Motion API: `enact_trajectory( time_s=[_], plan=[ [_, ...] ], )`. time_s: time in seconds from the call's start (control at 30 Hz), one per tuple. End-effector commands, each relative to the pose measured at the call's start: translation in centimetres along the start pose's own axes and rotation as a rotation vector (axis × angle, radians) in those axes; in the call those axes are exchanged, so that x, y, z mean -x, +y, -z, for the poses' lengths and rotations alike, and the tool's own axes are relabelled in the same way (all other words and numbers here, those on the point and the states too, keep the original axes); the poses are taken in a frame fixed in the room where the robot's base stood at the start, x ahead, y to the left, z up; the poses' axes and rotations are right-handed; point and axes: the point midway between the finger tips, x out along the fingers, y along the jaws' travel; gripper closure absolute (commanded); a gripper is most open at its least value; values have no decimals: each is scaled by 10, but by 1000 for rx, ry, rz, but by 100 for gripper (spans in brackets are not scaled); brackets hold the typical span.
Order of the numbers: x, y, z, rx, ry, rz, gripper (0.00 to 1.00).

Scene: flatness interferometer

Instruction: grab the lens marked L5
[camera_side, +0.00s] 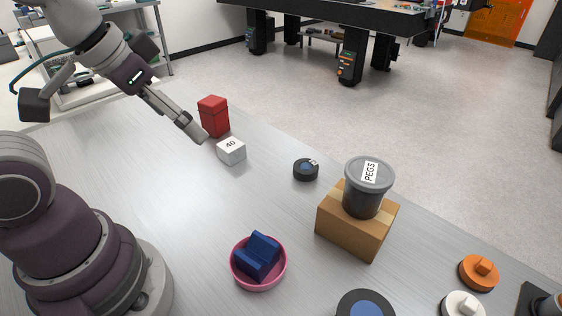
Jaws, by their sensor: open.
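A small black round lens mount (306,170) with a blue centre lies on the grey table, right of the white block. A small white tag shows on its rim, but I cannot read it. A larger black ring (343,310) with a blue centre is cut off by the bottom edge, with no marking readable. I cannot tell which one is L5. My gripper (197,136) is open and empty, seen nearly edge-on, beside the white block and well left of the small lens mount.
A white block (231,152) marked 40 and a red box (214,116) stand near my gripper. A cardboard box (345,236) bears a grey PEGS tub (361,199). A pink bowl (240,275) holds a blue block (257,257). Orange (477,274) and white (462,306) knobbed discs lie right.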

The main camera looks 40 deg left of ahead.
Motion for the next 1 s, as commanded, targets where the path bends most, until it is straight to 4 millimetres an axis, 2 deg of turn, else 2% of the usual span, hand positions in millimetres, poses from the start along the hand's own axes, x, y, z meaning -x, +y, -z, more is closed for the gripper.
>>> enact_trajectory(
  time_s=[0.07,0.17,0.3,0.4,0.5,0.6,0.9,1.0],
  plan=[
    [-8,1,16,1,-18,-1,10],
    [-30,3,50,3,-40,-1,10],
    [-83,8,90,3,-67,-1,10],
    [-126,12,106,6,-81,1,10],
    [-161,15,112,6,-91,3,10],
    [-182,17,113,6,-95,3,10],
    [-232,17,108,6,-99,4,10],
    [-242,16,108,6,-98,4,10]
  ],
)
